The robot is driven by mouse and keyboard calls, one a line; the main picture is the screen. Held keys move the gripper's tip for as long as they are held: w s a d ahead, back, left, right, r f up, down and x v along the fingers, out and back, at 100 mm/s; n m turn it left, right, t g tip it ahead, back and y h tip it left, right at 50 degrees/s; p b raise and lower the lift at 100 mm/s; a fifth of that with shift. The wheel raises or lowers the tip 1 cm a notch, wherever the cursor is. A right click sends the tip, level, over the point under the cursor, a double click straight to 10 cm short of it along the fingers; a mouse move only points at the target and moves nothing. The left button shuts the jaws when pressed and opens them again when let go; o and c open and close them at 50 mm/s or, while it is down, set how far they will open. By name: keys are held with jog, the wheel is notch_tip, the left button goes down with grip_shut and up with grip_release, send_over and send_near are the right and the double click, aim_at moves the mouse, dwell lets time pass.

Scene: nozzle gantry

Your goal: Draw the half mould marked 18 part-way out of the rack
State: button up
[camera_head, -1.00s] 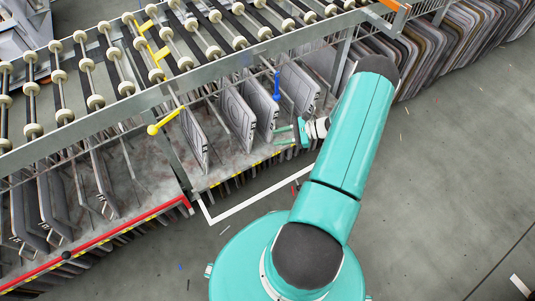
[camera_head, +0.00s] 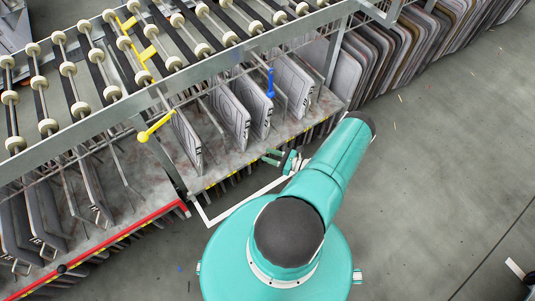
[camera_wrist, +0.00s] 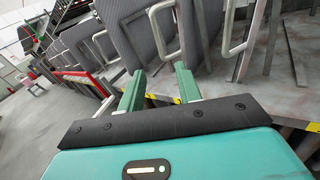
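Several grey half moulds stand on edge in the rack (camera_head: 215,177) under the roller conveyor, among them a left one (camera_head: 187,143), two middle ones (camera_head: 230,115) (camera_head: 254,103) and a right one (camera_head: 293,85). I cannot read the number 18 on any of them. My gripper (camera_head: 270,157) is just in front of the rack's front edge, near the middle moulds. In the wrist view, my gripper (camera_wrist: 160,80) has its two green fingers apart with nothing between them. Beyond them are grey mould faces (camera_wrist: 133,38) with metal loop handles (camera_wrist: 164,28).
A yellow lever (camera_head: 145,136) sticks out from the conveyor frame, and a blue handle (camera_head: 270,83) hangs above the moulds. A red rail (camera_head: 125,241) edges the left bay. More panels (camera_head: 375,60) stand far right. Open floor (camera_head: 430,160) lies to the right.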

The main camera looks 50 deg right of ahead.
jog(key=x, duration=1.3)
jog(key=shift+w, duration=0.15)
grip_shut()
dwell(1.3)
